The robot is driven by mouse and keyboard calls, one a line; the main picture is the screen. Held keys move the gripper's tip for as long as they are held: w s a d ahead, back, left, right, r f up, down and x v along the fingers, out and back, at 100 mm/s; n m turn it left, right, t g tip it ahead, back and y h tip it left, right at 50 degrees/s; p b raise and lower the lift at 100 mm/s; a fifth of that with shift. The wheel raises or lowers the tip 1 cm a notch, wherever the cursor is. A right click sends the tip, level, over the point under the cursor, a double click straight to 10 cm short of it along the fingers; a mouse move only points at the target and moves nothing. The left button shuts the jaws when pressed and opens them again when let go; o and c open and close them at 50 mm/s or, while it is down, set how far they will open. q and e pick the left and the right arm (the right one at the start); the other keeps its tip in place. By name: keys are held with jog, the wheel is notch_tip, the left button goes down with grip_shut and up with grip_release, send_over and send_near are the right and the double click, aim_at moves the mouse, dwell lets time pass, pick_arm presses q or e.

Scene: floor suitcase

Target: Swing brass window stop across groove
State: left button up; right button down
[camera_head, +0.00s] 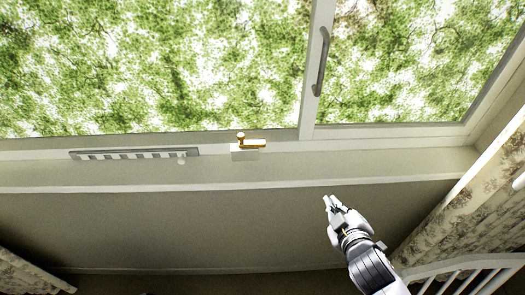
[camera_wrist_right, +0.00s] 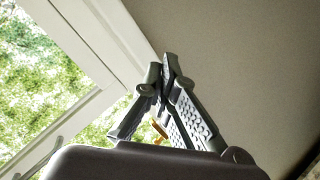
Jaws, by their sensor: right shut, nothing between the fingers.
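The brass window stop (camera_head: 251,143) sits on a small white block (camera_head: 245,155) at the window's lower frame, left of the sash edge. Its arm lies sideways, pointing right, with a round knob at its left end. A small part of brass colour (camera_wrist_right: 160,130) shows behind the fingers in the right wrist view. My right gripper (camera_head: 329,200) is below and right of the stop, apart from it, in front of the wall under the sill. Its fingers (camera_wrist_right: 166,66) are shut and empty. The groove is too small to make out clearly. My left gripper is not in view.
The sliding sash has a grey upright handle (camera_head: 321,62). A grey notched strip (camera_head: 134,154) lies on the sill at the left. Patterned curtains (camera_head: 470,195) and a white railing (camera_head: 465,270) stand at the right. The space before the sill is clear.

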aim_at(252, 140)
jog(key=w+a+r+n+y, duration=0.1)
jog(key=a+r+n+y, duration=0.5)
jog(key=n, duration=1.1)
jog(key=shift+w+a+r+n+y, duration=0.15)
jog(key=shift+w+a+n+y, duration=0.15)
jog(key=shift+a+y, duration=2.5)
jog(key=shift+d+y, duration=0.35)
jog(key=shift+y, duration=0.05)
jog(key=p+x, duration=0.3)
jog(key=x, duration=0.7)
jog(key=shift+w+a, duration=0.15)
jog(key=shift+a, duration=0.05)
jog(key=shift+w+d, duration=0.15)
jog(key=shift+w, duration=1.7)
